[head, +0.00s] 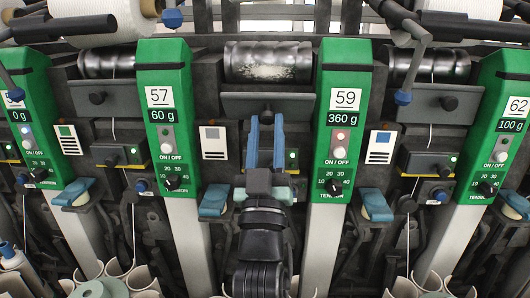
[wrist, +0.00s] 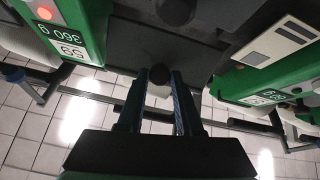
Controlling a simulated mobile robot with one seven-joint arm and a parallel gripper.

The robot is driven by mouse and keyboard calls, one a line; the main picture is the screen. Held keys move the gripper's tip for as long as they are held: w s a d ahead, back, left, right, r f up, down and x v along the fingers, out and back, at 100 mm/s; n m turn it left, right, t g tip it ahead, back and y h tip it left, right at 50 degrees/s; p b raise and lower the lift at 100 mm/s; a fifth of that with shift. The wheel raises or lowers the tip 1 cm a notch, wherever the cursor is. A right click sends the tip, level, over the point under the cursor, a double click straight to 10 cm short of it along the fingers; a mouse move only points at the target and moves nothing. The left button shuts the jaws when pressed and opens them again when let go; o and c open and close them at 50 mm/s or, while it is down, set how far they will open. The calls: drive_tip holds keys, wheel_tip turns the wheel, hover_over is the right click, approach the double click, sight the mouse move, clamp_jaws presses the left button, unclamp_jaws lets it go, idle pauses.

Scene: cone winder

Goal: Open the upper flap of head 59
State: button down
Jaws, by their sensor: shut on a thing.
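The green panel of head 59 (head: 344,110) reads 360 g and has a lit red lamp. It shows upside down in the wrist view (wrist: 75,45). The dark grey upper flap (head: 296,104) lies left of this panel, under the metal drum; whether it stands slightly ajar I cannot tell. My gripper (head: 265,124) reaches up to the flap from below, with its blue fingers in front of it. In the wrist view, a round dark knob (wrist: 160,72) sits between the fingertips, and my gripper is shut on it.
The green panels of head 57 (head: 165,120) and head 62 (head: 505,120) stand on either side. The drum (head: 268,62) above the flap carries pale fluff. Blue levers (head: 215,200) and a lower dark knob (wrist: 176,10) are close to my gripper.

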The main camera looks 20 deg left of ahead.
drive_tip(key=shift+f+y+b, duration=0.2)
drive_tip(key=shift+y+b, duration=0.1)
drive_tip(key=shift+b, duration=0.25)
drive_tip(key=c, duration=0.6)
unclamp_jaws()
drive_tip(key=shift+t, duration=0.3)
drive_tip(key=b+v, duration=0.1)
drive_tip(key=v, duration=0.6)
drive_tip(key=shift+s+f, duration=0.1)
drive_tip(key=shift+s, duration=0.2)
